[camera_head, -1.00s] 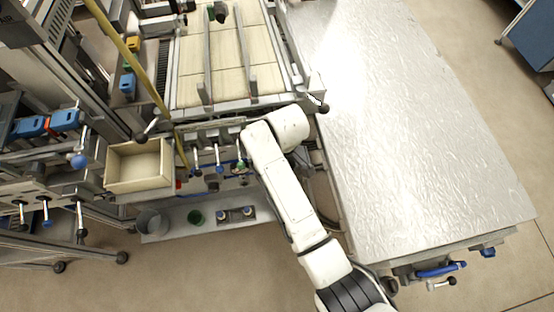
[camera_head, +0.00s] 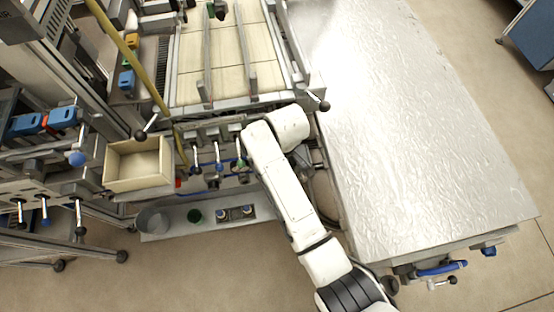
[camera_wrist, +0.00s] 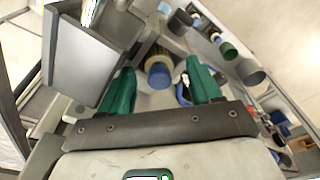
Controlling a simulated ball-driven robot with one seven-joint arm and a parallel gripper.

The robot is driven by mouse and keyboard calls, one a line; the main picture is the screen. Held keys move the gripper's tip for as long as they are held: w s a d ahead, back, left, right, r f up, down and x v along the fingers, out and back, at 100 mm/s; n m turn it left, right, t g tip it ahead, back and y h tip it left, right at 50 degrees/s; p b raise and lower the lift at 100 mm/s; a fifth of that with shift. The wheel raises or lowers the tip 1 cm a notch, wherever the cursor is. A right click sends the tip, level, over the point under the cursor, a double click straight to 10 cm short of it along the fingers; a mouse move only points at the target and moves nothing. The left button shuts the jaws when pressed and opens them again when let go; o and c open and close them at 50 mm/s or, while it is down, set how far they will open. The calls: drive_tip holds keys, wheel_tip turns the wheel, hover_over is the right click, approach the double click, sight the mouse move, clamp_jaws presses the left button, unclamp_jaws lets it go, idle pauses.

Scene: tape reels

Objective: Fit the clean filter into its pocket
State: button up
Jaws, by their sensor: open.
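In the wrist view, my gripper (camera_wrist: 160,84) has its two green fingers spread apart with nothing held between them. A pale cylinder with a blue end (camera_wrist: 159,72) shows beyond the gap between the fingers. I cannot tell whether it is the clean filter. No pocket can be made out for certain.
A beige open box (camera_head: 138,183) stands left of the levers (camera_head: 219,157) on the bench front. A grey cup (camera_head: 153,220) and a green cup (camera_head: 194,216) stand on the shelf. A large metal table (camera_head: 420,130) fills the right, its top bare.

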wheel_tip(320, 180, up, 11)
drive_tip(key=d, duration=0.1)
drive_tip(key=shift+s, duration=0.3)
drive_tip(key=shift+s+f, duration=0.1)
drive_tip(key=shift+f, duration=0.1)
idle(0.6)
